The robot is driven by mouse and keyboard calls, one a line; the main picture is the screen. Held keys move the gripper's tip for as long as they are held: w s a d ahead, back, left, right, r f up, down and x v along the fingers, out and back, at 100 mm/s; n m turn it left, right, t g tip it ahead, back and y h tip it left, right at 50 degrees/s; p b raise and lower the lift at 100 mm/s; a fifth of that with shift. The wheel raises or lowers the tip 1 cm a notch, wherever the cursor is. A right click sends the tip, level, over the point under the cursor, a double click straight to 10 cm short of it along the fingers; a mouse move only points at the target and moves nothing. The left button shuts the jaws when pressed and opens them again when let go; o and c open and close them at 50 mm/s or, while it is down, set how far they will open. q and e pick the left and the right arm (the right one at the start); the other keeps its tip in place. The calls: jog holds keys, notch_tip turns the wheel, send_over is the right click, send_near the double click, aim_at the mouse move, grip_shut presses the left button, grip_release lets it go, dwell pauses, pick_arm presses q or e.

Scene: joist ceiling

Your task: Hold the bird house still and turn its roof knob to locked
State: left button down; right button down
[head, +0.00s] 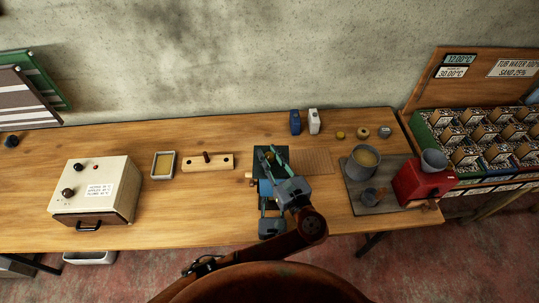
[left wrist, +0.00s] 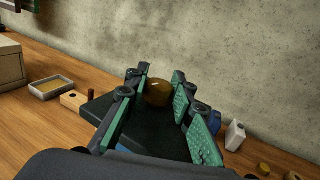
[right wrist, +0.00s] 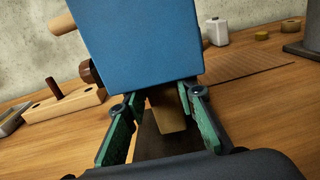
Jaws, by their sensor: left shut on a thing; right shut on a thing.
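The bird house has a blue body (right wrist: 140,45) and a dark roof (left wrist: 100,105); in the head view my left gripper partly covers it. Its roof knob (left wrist: 158,93) is round and brass-brown. My left gripper (left wrist: 161,80) comes down from above with its green-padded fingers on either side of the knob, shut on it. It also shows in the head view (head: 271,154). My right gripper (right wrist: 160,112) is low in front of the house, shut on a wooden tab (right wrist: 168,110) under the blue body. I cannot read any lock mark on the roof.
A slatted mat (head: 312,161) lies right of the house. A wooden block with a peg (head: 207,162), a shallow tray (head: 163,165) and a white control box (head: 95,190) stand left. A grey pot (head: 363,163) and a red device (head: 420,180) stand right. Small bottles (head: 314,121) stand behind.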

aim_at(269, 155)
pick_arm(q)
jog(key=shift+n+g+y, duration=0.7)
jog(key=shift+n+y, duration=0.3)
jog(key=shift+y, duration=0.4)
jog(key=c, duration=1.6)
grip_release()
notch_tip(269, 155, up, 10)
jog(key=shift+a, duration=0.1)
